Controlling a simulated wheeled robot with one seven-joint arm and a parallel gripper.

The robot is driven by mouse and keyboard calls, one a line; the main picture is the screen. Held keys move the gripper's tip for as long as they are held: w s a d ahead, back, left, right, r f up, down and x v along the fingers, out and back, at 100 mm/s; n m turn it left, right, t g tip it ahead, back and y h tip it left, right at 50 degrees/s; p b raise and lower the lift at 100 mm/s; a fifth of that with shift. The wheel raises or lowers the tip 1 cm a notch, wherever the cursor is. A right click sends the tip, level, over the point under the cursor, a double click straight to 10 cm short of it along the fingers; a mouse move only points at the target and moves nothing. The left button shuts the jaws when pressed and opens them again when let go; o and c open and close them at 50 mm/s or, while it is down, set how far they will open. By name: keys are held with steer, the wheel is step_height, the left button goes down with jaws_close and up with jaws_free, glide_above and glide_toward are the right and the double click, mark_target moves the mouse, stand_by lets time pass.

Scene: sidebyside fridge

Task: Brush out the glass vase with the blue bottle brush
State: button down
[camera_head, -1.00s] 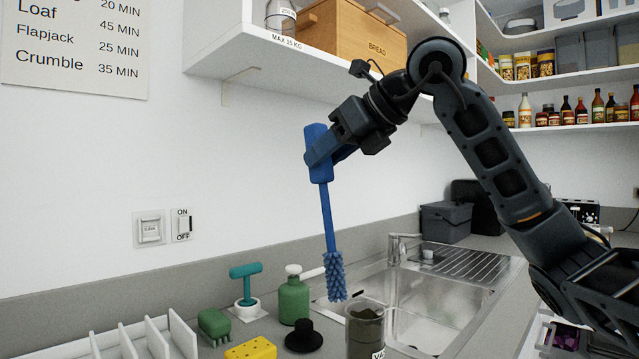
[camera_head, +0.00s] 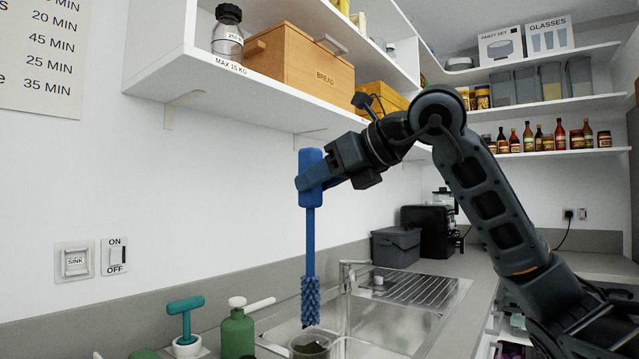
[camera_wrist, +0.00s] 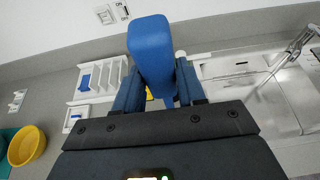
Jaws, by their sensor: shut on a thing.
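The blue bottle brush (camera_head: 310,232) hangs nearly upright, bristles down, in the head view. My gripper (camera_head: 308,180) is shut on its thick handle, which also fills the middle of the wrist view (camera_wrist: 152,50). The glass vase (camera_head: 310,347) stands below at the bottom edge of the head view; only its rim and dark upper part show. The bristle tip appears just above the vase mouth, and I cannot tell whether it is exactly over the opening. The bristles and the vase are hidden in the wrist view.
The sink (camera_head: 385,318) lies right of the vase. A green bottle (camera_head: 238,335) and a teal-handled tool (camera_head: 186,318) stand to the left. A white shelf (camera_head: 200,85) with a bread box (camera_head: 300,68) overhangs behind the arm. A white rack (camera_wrist: 95,85) shows in the wrist view.

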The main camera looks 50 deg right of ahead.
mark_target(319, 204)
steer(key=shift+f+b, duration=2.2)
steer(key=shift+f, duration=0.2)
steer(key=shift+r+p, duration=0.35)
steer(key=shift+f, duration=1.1)
steer(key=shift+f, duration=0.25)
stand_by(0.8)
steer(key=shift+f, duration=4.45)
steer(key=shift+r, duration=4.45)
